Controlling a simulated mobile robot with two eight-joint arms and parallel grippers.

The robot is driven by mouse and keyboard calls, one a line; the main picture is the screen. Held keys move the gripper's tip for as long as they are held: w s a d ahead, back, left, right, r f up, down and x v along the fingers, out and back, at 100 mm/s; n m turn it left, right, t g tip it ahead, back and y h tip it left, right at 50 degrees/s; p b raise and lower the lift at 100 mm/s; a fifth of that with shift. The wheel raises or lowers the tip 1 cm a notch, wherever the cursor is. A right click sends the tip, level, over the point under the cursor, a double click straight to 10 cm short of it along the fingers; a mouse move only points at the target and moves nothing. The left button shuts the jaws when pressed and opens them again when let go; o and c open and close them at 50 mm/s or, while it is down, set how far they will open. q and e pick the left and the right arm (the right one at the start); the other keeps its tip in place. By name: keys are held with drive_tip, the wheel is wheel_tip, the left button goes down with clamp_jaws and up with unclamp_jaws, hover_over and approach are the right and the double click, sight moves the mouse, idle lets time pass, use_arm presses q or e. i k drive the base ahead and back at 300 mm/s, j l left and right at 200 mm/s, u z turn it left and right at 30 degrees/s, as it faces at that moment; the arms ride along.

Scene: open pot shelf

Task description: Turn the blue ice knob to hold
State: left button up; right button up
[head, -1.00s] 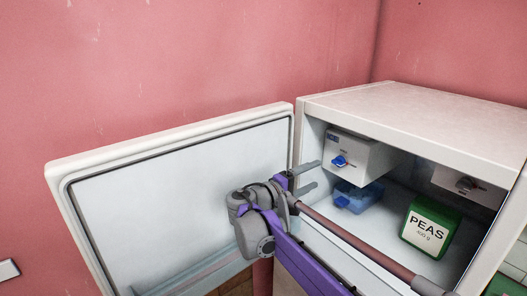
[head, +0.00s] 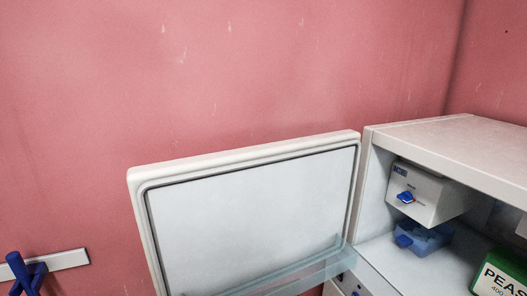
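The blue ice knob (head: 405,197) is on the front of a white box (head: 428,190) mounted high inside the open freezer, at its left side. Small lettering beside the knob is too small to read. No gripper is in the head view now, and nothing touches the knob.
The freezer door (head: 250,215) stands wide open to the left, with a clear shelf (head: 310,272) low on its inside. A blue bin (head: 424,238) sits below the white box. A green PEAS pack (head: 500,275) is at the right edge. A blue-handled thing (head: 24,272) shows at lower left.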

sight(407, 197)
drive_tip(key=z, duration=1.3)
